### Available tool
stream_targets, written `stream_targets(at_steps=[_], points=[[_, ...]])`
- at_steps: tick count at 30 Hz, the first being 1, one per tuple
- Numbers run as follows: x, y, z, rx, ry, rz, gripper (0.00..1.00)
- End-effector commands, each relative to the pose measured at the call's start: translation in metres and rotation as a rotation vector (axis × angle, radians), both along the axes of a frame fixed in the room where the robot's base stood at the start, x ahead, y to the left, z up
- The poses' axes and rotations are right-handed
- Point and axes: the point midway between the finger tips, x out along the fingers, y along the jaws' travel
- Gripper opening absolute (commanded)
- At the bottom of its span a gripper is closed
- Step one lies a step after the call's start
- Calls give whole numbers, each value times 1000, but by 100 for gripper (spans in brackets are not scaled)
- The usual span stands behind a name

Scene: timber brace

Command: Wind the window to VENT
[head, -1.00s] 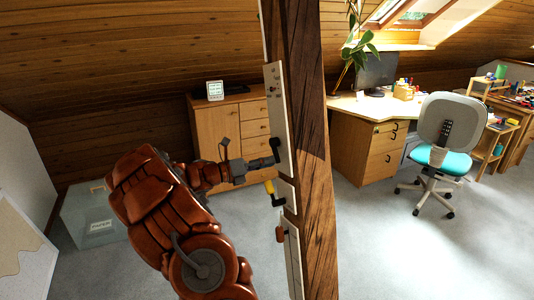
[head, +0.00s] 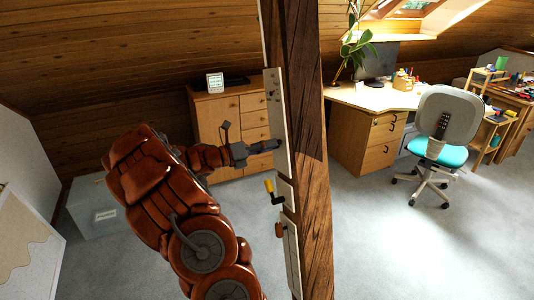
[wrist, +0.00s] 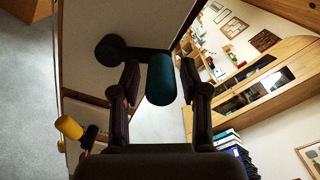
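A dark teal crank knob (wrist: 161,80) sticks out from a round dark hub (wrist: 112,50) on the pale panel (head: 276,105) of the timber post. My gripper (wrist: 160,78) has one finger on each side of the knob, with a narrow gap showing at each side. In the head view my gripper (head: 264,147) is at the panel, and it hides most of this crank. Below it are a yellow-handled crank (head: 269,187) and a red-brown handle (head: 279,230). The yellow handle also shows in the wrist view (wrist: 69,127). A skylight window (head: 405,10) is at the top right.
The timber post (head: 308,130) stands upright beside my arm. A wooden cabinet (head: 207,115) is behind the gripper, and a clear box (head: 95,210) stands at left. A desk (head: 365,150) and office chair (head: 445,125) are at right. The carpet between is free.

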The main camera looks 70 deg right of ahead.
Motion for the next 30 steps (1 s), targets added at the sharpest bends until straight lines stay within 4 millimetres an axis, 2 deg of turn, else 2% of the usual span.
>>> stream_targets(at_steps=[1,6,16,30], points=[[0,0,0,0,0,0,53],[0,0,-1,1,1,0,71],[1,1,0,1,0,-1,71],[23,21,-1,1,1,0,71]])
